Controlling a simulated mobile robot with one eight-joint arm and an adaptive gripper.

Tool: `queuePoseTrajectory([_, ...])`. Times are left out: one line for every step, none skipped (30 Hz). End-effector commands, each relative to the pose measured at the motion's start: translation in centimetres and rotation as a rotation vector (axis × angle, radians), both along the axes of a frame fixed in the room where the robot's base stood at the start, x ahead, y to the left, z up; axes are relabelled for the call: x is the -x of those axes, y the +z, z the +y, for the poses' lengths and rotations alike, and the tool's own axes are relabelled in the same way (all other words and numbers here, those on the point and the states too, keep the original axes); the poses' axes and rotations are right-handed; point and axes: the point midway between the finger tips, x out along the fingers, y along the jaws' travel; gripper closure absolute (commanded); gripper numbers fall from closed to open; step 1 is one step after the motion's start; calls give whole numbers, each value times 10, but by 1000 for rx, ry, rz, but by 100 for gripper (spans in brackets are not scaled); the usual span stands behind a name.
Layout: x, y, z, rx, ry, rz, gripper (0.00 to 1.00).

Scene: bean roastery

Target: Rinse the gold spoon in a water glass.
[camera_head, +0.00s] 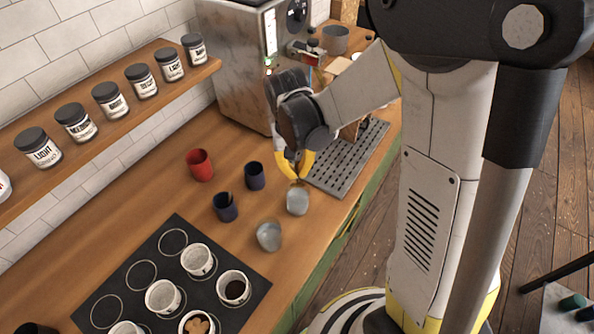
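Two clear water glasses stand on the wooden counter: one (297,203) by the grey drip grate, the other (268,238) nearer and to its left. My gripper (296,168) points down just above the farther glass. Its fingers look close together, on a thin brownish-gold piece, seemingly the gold spoon (298,181), which reaches down to the glass rim. The spoon's bowl cannot be made out, nor whether it is in the water. The fingers are small and partly covered by the wrist.
Two dark blue cups (226,208) and a red cup (200,165) stand left of the glasses; one blue cup has a thin dark thing in it. A black mat (142,273) holds several white cups. A coffee machine (240,65) and the grate (348,160) stand behind.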

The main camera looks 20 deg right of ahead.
Motion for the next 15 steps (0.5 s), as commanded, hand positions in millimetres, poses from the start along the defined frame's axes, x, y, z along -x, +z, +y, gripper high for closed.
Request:
queuePoseTrajectory([0, 0, 0, 0, 0, 0, 100])
queuePoseTrajectory([0, 0, 0, 0, 0, 0, 100])
queuePoseTrajectory([0, 0, 0, 0, 0, 0, 100])
queuePoseTrajectory([0, 0, 0, 0, 0, 0, 100])
queuePoseTrajectory([0, 0, 0, 0, 0, 0, 100])
queuePoseTrajectory([0, 1, 0, 0, 0, 0, 100])
queuePoseTrajectory([0, 2, 0, 0, 0, 0, 100])
queuePoseTrajectory([0, 3, 0, 0, 0, 0, 100])
queuePoseTrajectory([0, 5, 0, 0, 0, 0, 100])
queuePoseTrajectory([0, 8, 0, 0, 0, 0, 100])
queuePoseTrajectory([0, 11, 0, 0, 0, 0, 100])
queuePoseTrajectory([0, 15, 0, 0, 0, 0, 100])
queuePoseTrajectory([0, 18, 0, 0, 0, 0, 100])
queuePoseTrajectory([0, 22, 0, 0, 0, 0, 100])
queuePoseTrajectory([0, 26, 0, 0, 0, 0, 100])
